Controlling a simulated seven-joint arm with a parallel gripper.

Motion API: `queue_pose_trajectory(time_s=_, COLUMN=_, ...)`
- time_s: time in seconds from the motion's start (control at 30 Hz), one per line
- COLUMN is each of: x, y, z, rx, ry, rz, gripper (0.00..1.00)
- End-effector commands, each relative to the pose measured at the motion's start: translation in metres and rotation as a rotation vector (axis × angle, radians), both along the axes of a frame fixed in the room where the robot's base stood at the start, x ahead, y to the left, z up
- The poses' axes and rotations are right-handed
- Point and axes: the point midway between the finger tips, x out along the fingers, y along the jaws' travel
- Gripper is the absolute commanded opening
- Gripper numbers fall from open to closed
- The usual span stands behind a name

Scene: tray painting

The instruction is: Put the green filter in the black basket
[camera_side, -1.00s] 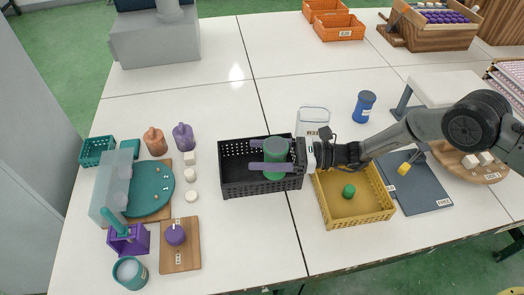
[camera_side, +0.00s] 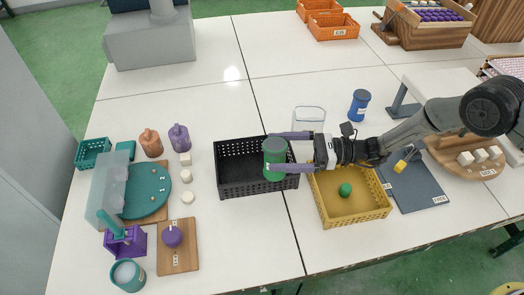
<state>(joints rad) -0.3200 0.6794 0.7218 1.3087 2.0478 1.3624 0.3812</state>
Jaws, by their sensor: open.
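The green filter (camera_side: 275,158) is an upright green cylinder at the right part of the black basket (camera_side: 232,147). Its lower end appears to be inside the basket, but I cannot tell whether it touches the floor. My gripper (camera_side: 274,151) comes in from the right with its two purple fingers spread apart. The gripper's palm is well to the right of the filter.
A yellow basket (camera_side: 376,211) holding a small green piece (camera_side: 345,189) is right of the black basket. A clear container (camera_side: 309,119) stands behind my gripper, with a blue jar (camera_side: 359,105) farther right. The table behind the black basket is clear.

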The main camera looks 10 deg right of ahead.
Motion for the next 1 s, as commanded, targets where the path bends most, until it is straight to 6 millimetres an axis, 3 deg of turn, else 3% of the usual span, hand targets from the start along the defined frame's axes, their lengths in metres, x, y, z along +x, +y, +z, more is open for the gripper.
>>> queue_pose_trajectory(time_s=0.1, x=-0.005, y=-0.027, z=0.000, rx=-0.001, ry=0.001, rz=-0.003, gripper=1.00)
queue_pose_trajectory(time_s=0.3, x=-0.011, y=-0.055, z=0.000, rx=0.000, ry=0.000, rz=-0.001, gripper=1.00)
queue_pose_trajectory(time_s=0.77, x=-0.015, y=-0.066, z=0.003, rx=-0.005, ry=-0.007, rz=0.008, gripper=1.00)
queue_pose_trajectory(time_s=0.87, x=-0.022, y=-0.067, z=0.021, rx=-0.034, ry=-0.054, rz=0.050, gripper=1.00)
queue_pose_trajectory(time_s=1.0, x=-0.054, y=-0.075, z=0.070, rx=-0.158, ry=-0.212, rz=0.188, gripper=1.00)
